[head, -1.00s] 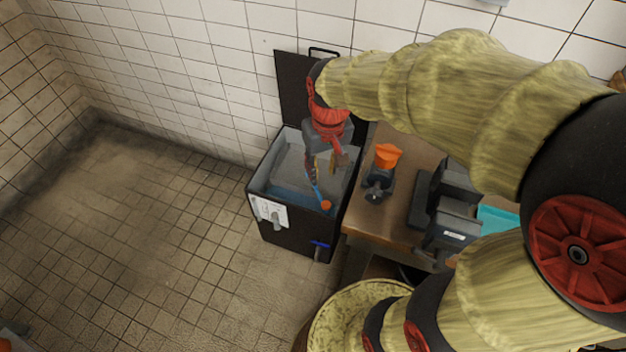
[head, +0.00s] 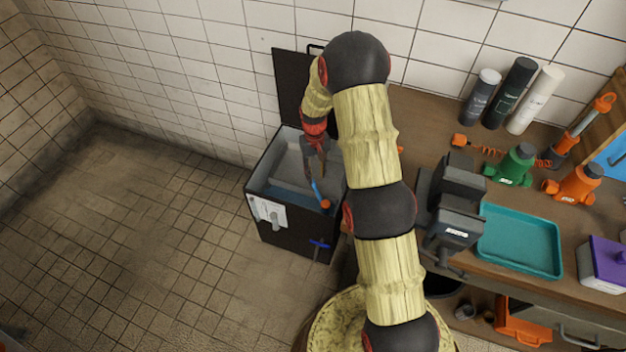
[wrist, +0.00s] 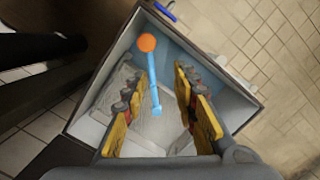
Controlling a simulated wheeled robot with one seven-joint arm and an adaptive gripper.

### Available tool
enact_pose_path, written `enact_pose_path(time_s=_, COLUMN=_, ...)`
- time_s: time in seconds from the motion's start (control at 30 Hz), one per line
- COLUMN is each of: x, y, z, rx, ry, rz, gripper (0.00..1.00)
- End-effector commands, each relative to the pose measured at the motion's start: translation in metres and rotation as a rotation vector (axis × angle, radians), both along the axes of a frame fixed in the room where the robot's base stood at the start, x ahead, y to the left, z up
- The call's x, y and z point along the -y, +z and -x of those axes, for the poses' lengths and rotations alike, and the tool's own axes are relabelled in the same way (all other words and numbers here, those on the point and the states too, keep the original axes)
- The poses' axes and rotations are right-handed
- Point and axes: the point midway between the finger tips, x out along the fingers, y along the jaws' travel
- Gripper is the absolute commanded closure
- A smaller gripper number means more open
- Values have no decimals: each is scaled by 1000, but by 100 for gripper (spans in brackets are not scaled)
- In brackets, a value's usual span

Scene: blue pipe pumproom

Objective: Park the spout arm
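The spout arm appears to be the thin blue rod with an orange knob at one end, in the head view (head: 317,192) and the wrist view (wrist: 153,75). It lies over the open dark tank (head: 293,240), whose grey inner walls and bluish water show. In the wrist view the orange knob is toward the tank's upper edge and the blue end points down between my fingers. My gripper (wrist: 162,108) is open, its yellow-padded fingers on either side of the rod's lower end, with nothing held. In the head view my gripper (head: 317,160) is above the tank; contact cannot be told.
A wooden bench (head: 420,115) stands right of the tank, with a dark grey device (head: 455,205), a teal tray (head: 520,240), bottles (head: 522,92) and green and orange fittings. The tank's raised dark lid (head: 290,85) is against the tiled wall. The left floor is clear.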

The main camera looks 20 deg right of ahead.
Motion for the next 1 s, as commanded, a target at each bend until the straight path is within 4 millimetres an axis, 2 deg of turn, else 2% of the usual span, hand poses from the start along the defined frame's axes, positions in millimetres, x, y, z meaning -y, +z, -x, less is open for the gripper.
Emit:
enact_pose_path(time_s=0.03, x=5, y=-23, z=-9, rx=1, ry=3, rz=0, gripper=71)
enact_pose_path(time_s=0.2, x=17, y=-68, z=-43, rx=43, ry=22, rz=5, gripper=71)
enact_pose_path(time_s=0.3, x=23, y=-79, z=-63, rx=77, ry=38, rz=11, gripper=71)
enact_pose_path(time_s=0.43, x=27, y=-84, z=-83, rx=121, ry=58, rz=19, gripper=71)
enact_pose_path(time_s=0.57, x=27, y=-98, z=-84, rx=124, ry=62, rz=20, gripper=71)
enact_pose_path(time_s=0.8, x=27, y=-136, z=-83, rx=123, ry=61, rz=20, gripper=71)
enact_pose_path(time_s=1.0, x=27, y=-154, z=-84, rx=125, ry=61, rz=20, gripper=71)
